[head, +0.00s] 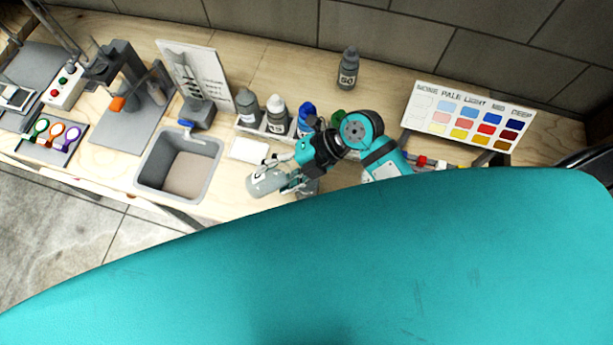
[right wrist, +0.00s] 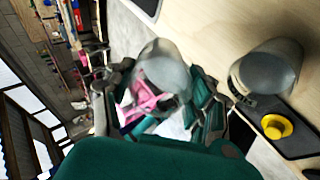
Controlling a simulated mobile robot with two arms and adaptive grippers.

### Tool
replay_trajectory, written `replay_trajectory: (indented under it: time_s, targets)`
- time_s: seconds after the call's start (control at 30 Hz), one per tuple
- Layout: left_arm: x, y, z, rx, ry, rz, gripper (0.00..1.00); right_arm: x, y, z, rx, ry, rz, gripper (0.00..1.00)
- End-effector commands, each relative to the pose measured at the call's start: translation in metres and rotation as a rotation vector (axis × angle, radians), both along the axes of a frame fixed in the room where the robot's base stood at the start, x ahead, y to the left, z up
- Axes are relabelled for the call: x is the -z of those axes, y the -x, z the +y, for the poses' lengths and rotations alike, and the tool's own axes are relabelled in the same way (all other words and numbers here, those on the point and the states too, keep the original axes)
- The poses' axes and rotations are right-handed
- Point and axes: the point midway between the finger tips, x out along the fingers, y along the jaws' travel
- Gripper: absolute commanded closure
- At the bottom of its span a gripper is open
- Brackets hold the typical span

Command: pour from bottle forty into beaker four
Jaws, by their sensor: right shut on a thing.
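My right gripper (head: 284,174) is shut on a clear, beaker-like vessel (head: 264,183), held tilted on its side above the front of the bench. In the right wrist view the vessel (right wrist: 163,75) sits between the fingers, and pink things show through it; its number is not readable. A grey bottle (head: 348,70) stands alone at the back of the bench; its label seems to read 50. A grey bottle (head: 247,104), a white-topped bottle (head: 277,114) and a blue bottle (head: 306,117) stand in a row; I cannot tell which is forty. My left gripper is not in view.
A colour chart (head: 468,122) stands at the right. In the right wrist view a translucent cylinder (right wrist: 268,68) stands near a yellow knob (right wrist: 277,127).

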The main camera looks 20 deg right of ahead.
Motion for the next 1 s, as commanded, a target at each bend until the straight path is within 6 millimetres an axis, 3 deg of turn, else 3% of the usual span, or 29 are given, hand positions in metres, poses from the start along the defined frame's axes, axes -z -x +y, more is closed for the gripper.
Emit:
replay_trajectory:
  time_s: [1.0]
  targets:
    - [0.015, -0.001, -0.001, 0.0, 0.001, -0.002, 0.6, -0.003, -0.001, 0.001, 0.0, -0.063, -0.01, 0.96]
